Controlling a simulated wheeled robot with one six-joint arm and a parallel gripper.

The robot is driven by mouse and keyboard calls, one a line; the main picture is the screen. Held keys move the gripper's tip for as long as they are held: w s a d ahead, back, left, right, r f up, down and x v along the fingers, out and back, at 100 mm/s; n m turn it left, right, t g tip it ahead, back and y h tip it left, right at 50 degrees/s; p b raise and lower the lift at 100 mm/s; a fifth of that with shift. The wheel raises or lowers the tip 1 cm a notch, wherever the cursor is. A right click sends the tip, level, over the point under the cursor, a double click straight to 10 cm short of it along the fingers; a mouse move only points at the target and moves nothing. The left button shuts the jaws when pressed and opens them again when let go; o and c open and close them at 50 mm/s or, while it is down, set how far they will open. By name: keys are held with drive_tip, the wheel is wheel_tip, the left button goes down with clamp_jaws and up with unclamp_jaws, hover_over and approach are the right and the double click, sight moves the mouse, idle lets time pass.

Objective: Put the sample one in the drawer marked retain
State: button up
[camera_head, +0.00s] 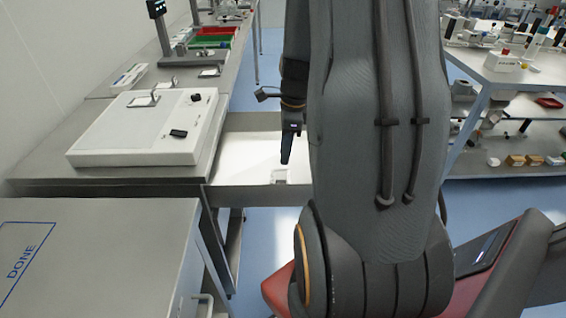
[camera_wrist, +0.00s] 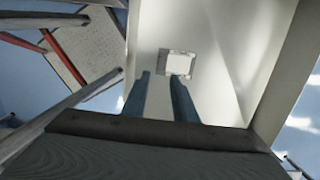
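An open drawer (camera_head: 238,198) with a pale interior extends to the right of the bench in the head view. Its pale inner wall also fills much of the wrist view (camera_wrist: 240,45). No retain marking is readable. A small flat grey piece with a white face, likely the sample (camera_head: 279,176), lies on the drawer floor. In the wrist view the sample (camera_wrist: 178,64) is just beyond and slightly right of the fingertips. My gripper (camera_head: 286,160) points down over the drawer. Its two fingers (camera_wrist: 160,75) are apart with nothing between them. My arm hides the drawer's right end.
A white flat device (camera_head: 135,130) with black knobs stands on the bench left of the drawer. A grey surface marked DONE (camera_head: 100,250) is at the lower left. Red and green trays (camera_head: 210,38) sit farther back. A loaded shelf unit (camera_head: 520,70) stands at right.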

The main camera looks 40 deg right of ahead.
drive_tip(key=s+a+r+n, duration=0.2)
drive_tip(key=a+n, duration=0.5)
drive_tip(key=n, duration=0.1)
drive_tip(key=s+a+r+n, duration=0.2)
drive_tip(key=a+n, duration=0.5)
drive_tip(key=n, duration=0.2)
drive_tip(key=s+a+r+n+h, duration=0.1)
drive_tip(key=s+a+r+n, duration=0.1)
drive_tip(key=a+n, duration=0.6)
drive_tip(key=shift+s, duration=0.35)
